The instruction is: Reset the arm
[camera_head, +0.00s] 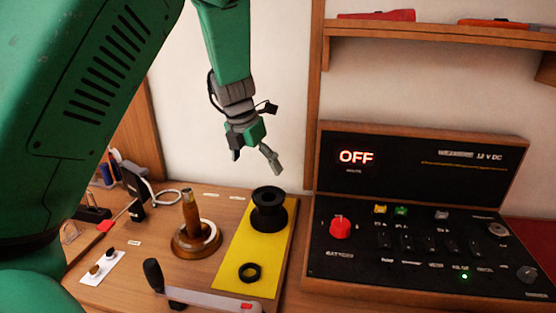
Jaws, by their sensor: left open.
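My left arm is green and comes in from the left. Its gripper (254,157) hangs in front of the white wall, above the bench. The fingers are spread open with nothing between them. Below it, a black spool (268,212) stands on a yellow mat (232,280), clear of the gripper. A black ring (249,272) lies on the same mat, nearer to me. My right gripper does not show.
A black control panel (420,285) with a red knob (340,227) and an OFF display (356,157) stands at the right. A wooden post on a round base (196,240) stands left of the mat. A handled bar (210,299) lies in front. A shelf (430,34) is above.

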